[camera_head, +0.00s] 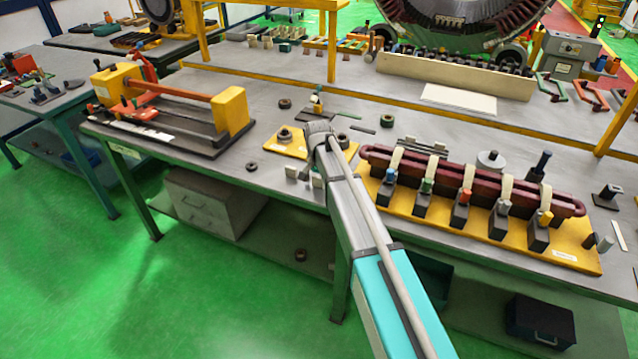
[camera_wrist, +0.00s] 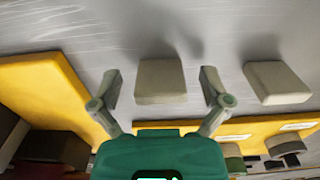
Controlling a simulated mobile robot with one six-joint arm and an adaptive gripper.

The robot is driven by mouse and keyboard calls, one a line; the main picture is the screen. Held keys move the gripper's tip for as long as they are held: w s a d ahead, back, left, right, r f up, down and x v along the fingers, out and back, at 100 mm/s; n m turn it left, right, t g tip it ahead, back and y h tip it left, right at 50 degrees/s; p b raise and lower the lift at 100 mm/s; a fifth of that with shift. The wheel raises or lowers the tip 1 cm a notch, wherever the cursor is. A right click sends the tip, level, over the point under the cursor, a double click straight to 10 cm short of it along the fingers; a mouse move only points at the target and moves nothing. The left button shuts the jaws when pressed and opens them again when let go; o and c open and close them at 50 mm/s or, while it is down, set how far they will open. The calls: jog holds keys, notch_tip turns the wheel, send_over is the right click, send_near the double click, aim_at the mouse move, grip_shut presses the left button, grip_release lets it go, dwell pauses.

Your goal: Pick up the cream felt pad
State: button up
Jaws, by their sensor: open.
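In the wrist view a cream-grey block-shaped pad (camera_wrist: 160,82) lies on the grey bench, between and slightly beyond my open fingers. My gripper (camera_wrist: 161,88) has one finger on each side of it, with gaps visible on both sides. A second similar pale pad (camera_wrist: 277,83) lies to the right, outside the fingers. In the head view small pale pads (camera_head: 291,172) show at the bench's front edge beside my arm, one of them (camera_head: 316,181) partly hidden. I cannot tell from colour alone which is the cream one. My fingers are mostly hidden in the head view.
A yellow base (camera_head: 430,212) with a dark red coil bar and several clamps stands right of my arm. A small yellow plate (camera_head: 272,147) lies behind the pads. A yellow-and-red fixture (camera_head: 170,95) is at the left. Bare bench (camera_head: 225,180) lies left of the pads.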

jog(key=shift+c, duration=0.3)
jog(key=c, duration=0.8)
jog(key=shift+r, duration=0.1)
notch_tip(320, 180, up, 2)
jog(key=p, duration=0.2)
jog(key=shift+r+p, duration=0.25)
jog(key=shift+p, duration=0.15)
jog(key=shift+s+d+r+p, duration=0.5)
jog(key=shift+s+r+p, duration=1.2)
jog(key=shift+s, duration=0.6)
jog(key=shift+s+d+r+p, duration=0.55)
jog(key=shift+s+r+p, duration=1.2)
jog(key=shift+s, duration=0.5)
jog(key=shift+s+d+r+p, duration=0.5)
jog(key=shift+s+r+p, duration=1.2)
jog(key=shift+s, duration=0.6)
jog(key=shift+a, duration=0.1)
